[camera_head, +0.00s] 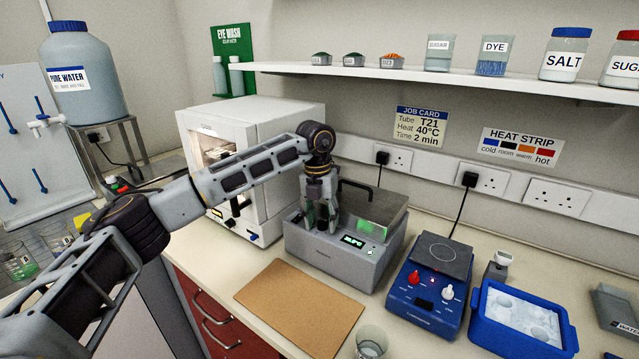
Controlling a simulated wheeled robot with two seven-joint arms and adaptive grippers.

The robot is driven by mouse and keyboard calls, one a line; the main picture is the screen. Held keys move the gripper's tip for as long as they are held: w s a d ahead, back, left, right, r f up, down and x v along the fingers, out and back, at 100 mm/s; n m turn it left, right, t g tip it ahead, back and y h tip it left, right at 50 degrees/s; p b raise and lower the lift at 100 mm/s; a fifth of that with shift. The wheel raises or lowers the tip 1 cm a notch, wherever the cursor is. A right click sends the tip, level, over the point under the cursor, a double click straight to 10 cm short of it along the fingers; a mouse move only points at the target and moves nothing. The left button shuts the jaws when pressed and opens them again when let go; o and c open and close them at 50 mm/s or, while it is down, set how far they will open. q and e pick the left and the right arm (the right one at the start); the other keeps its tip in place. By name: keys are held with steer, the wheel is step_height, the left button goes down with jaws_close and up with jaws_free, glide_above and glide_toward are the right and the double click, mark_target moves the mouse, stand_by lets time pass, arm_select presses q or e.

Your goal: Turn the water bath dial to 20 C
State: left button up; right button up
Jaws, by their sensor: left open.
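The water bath (318,252) is a grey box on the bench with a green lit display (353,240) on its front and a lid with a black handle. My left gripper (322,226) points down at the left part of the bath, close to its front top edge and left of the display. Its fingers are open, with nothing clearly between them. The dial is not visible; the gripper covers that part of the bath. I cannot tell whether the fingers touch the bath. My right gripper is out of view.
A brown board (300,308) lies in front of the bath. A blue hotplate (427,290) with red and white knobs and a blue ice tray (523,318) stand to the right. A white machine (262,125) stands behind left. A shelf (420,80) hangs above.

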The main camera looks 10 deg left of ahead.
arm_select(q)
steer(key=shift+m, duration=0.3)
steer(key=shift+m, duration=1.6)
steer(key=shift+r, duration=0.2)
step_height(320, 180, up, 13)
steer(key=shift+w+a+r, duration=0.2)
steer(key=shift+w+a, duration=0.05)
steer(key=shift+a, duration=0.2)
